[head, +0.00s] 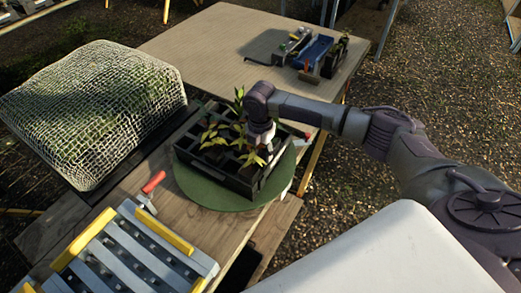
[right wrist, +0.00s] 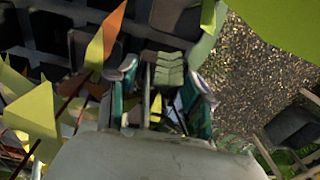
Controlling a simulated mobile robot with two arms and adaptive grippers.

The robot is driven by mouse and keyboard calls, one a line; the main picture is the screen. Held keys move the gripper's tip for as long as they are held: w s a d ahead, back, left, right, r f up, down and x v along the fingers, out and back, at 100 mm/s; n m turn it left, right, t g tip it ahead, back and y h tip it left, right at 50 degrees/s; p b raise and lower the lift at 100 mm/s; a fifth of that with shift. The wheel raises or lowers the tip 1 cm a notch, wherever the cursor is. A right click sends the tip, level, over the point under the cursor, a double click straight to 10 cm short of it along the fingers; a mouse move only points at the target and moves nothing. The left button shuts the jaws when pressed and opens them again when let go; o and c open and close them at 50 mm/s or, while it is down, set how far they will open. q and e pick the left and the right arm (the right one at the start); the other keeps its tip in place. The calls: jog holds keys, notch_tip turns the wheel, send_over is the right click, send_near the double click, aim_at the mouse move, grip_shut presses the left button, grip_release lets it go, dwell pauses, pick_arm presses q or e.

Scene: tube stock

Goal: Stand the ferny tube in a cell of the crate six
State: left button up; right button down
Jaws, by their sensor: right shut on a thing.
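The black crate (head: 212,176) with its grid of cells sits on a round green board on the table. Several leafy plants (head: 213,140) stand in its cells. My right gripper (head: 261,147) is over the crate's right part, pointing down among leaves. In the right wrist view its fingers (right wrist: 165,88) are closed around a narrow thing with pale green, segmented leaflets (right wrist: 166,70), which looks like the ferny tube. Its lower end is hidden, so I cannot tell whether it is inside a cell. My left gripper is not in view.
The green board (head: 212,198) lies under the crate. A mesh-covered mound (head: 90,105) stands at left. A grey and yellow rack (head: 130,255) and a red-handled tool (head: 153,183) are in front. A blue tray (head: 313,52) with other items stands at the back.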

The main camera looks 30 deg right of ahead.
jog(key=shift+c, duration=1.9)
grip_release()
notch_tip(320, 180, up, 12)
